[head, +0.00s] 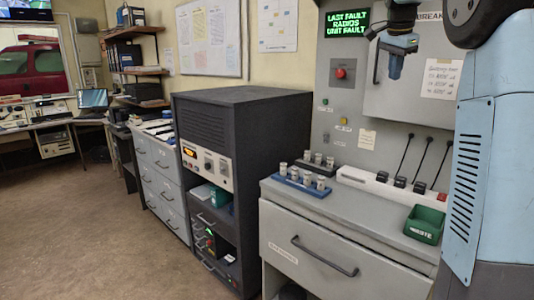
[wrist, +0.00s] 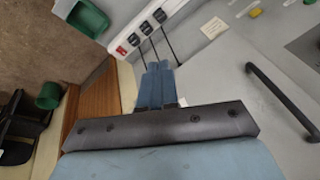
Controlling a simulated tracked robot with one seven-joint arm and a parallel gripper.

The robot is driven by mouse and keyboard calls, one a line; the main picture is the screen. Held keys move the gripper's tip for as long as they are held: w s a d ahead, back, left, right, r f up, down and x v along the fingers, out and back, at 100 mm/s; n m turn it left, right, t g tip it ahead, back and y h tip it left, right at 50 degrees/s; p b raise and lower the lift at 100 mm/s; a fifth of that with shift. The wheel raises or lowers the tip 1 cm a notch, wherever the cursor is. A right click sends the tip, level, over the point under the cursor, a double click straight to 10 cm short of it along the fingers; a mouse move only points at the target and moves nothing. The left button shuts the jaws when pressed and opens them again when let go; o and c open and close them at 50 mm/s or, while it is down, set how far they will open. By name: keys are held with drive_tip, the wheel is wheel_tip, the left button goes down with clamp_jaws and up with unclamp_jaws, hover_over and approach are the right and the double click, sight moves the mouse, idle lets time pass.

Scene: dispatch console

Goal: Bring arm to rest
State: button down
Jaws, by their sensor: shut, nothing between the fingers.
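My gripper (head: 394,72) hangs in the upper right of the head view, pointing down in front of the grey wall panel. It is shut and empty, clear of the console top. In the wrist view its blue fingers (wrist: 155,88) lie together above the dark wrist bar. A light blue part of my own arm fills the right side of the head view.
The floor (head: 80,230) at left is clear.

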drive_tip(key=s+a+f+n, duration=0.4)
drive_tip(key=s+f, duration=0.3)
drive_tip(key=s, duration=0.5)
drive_tip(key=s+a+f+n+t+y, duration=0.1)
drive_tip(key=s+a+f+n, duration=0.4)
drive_tip(key=s, duration=0.6)
drive_tip(key=s+a+f+n+t+y, duration=0.1)
drive_tip(key=s+a+f+n, duration=0.3)
drive_tip(key=s+f, duration=0.6)
drive_tip(key=s+n, duration=0.1)
drive_tip(key=s, duration=0.1)
drive_tip(key=shift+s+a, duration=0.2)
drive_tip(key=shift+s, duration=0.15)
drive_tip(key=shift+f, duration=0.1)
